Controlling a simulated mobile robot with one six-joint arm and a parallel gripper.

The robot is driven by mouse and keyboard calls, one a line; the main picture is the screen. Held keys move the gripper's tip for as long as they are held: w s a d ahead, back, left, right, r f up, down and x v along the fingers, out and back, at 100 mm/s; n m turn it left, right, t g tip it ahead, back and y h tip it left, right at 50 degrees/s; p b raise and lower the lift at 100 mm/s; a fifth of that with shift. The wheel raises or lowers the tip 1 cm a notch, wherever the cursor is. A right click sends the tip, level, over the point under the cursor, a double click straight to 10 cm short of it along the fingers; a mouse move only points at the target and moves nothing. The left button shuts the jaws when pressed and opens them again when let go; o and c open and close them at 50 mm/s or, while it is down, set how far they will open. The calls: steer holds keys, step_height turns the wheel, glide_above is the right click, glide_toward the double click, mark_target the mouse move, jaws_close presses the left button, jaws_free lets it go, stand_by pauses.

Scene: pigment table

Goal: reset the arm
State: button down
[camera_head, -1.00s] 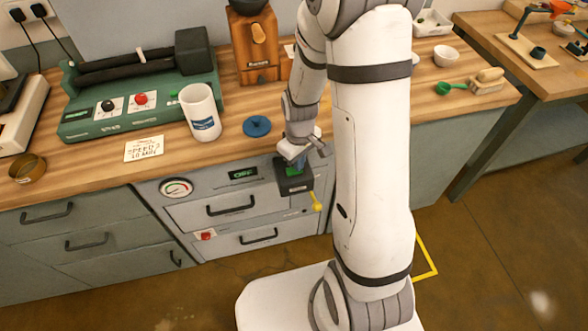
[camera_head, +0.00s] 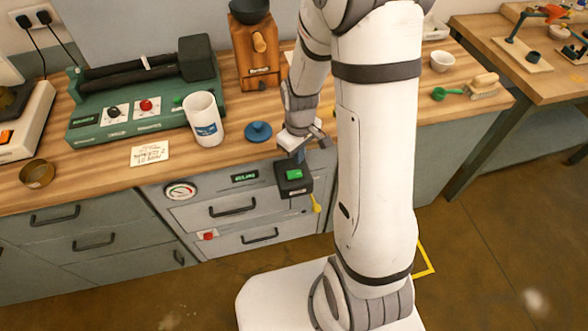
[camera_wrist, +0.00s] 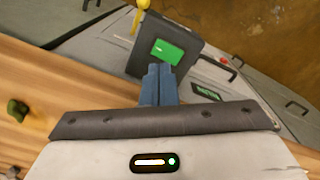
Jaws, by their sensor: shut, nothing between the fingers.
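My arm reaches over the bench's front edge in the head view. My gripper (camera_head: 299,156) hangs just above and behind a black box with a green button (camera_head: 293,175) on the front of the bench. In the wrist view, the blue fingers of my gripper (camera_wrist: 160,70) are closed together with nothing between them. The green button (camera_wrist: 167,51) shows just beyond the fingertips, apart from them as far as I can tell. My upright arm link hides part of the bench to the right.
A white mug (camera_head: 203,119), a blue lidded disc (camera_head: 258,132), a paper card (camera_head: 150,153) and a brass ring (camera_head: 37,173) stand on the wooden bench (camera_head: 100,172). A green machine (camera_head: 140,105) and a grinder (camera_head: 255,50) are behind.

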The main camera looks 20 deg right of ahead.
steer(key=shift+r, duration=0.6)
